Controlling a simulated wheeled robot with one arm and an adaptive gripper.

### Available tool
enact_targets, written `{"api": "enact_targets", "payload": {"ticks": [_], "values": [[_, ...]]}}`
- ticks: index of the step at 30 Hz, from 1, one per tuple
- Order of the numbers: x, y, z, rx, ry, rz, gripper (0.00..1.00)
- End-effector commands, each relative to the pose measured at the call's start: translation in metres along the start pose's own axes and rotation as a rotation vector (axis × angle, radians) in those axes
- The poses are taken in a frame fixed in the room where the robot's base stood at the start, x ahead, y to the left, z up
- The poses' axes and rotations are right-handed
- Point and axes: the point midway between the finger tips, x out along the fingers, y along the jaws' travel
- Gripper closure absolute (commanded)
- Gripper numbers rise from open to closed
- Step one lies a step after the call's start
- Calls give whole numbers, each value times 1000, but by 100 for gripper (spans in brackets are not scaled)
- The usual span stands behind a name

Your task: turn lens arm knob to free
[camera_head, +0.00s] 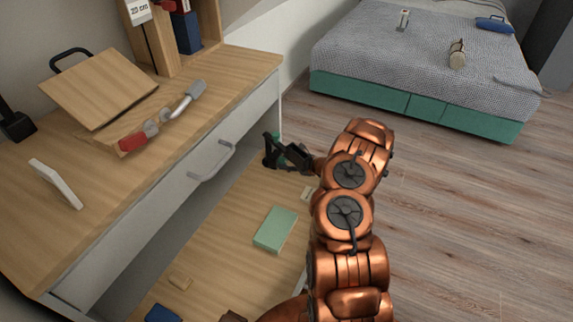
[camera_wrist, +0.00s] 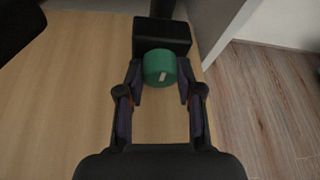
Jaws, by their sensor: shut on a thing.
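The green round knob (camera_wrist: 158,62) with a short pale mark on its face sits on the front of a black block (camera_wrist: 163,36) in the wrist view. The pale mark is close to upright, tilted slightly. My gripper (camera_wrist: 160,75) is shut on the knob, with one finger on each side of it. In the head view my gripper (camera_head: 287,157) is at the far end of the lower wooden surface, with a bit of green showing beside it. The knob is mostly hidden there. I cannot read any "free" marking.
A desk (camera_head: 235,75) with a drawer handle (camera_head: 212,160) stands to the left of my arm. A green book (camera_head: 276,229) lies on the lower wooden surface (camera_head: 218,237). A bed (camera_head: 420,50) stands at the back right. Wooden floor (camera_head: 470,210) is clear on the right.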

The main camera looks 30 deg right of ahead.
Motion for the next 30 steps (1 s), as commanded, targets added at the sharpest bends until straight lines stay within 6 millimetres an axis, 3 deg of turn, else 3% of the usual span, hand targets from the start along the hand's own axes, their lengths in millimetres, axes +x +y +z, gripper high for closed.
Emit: {"api": "enact_targets", "payload": {"ticks": [10,11,17,30], "values": [[-1,-3,-1,-4,2,-8,99],[-1,-2,-1,-4,2,-8,61],[0,-1,0,-4,1,-4,40],[-8,-1,0,-3,0,-4,39]]}}
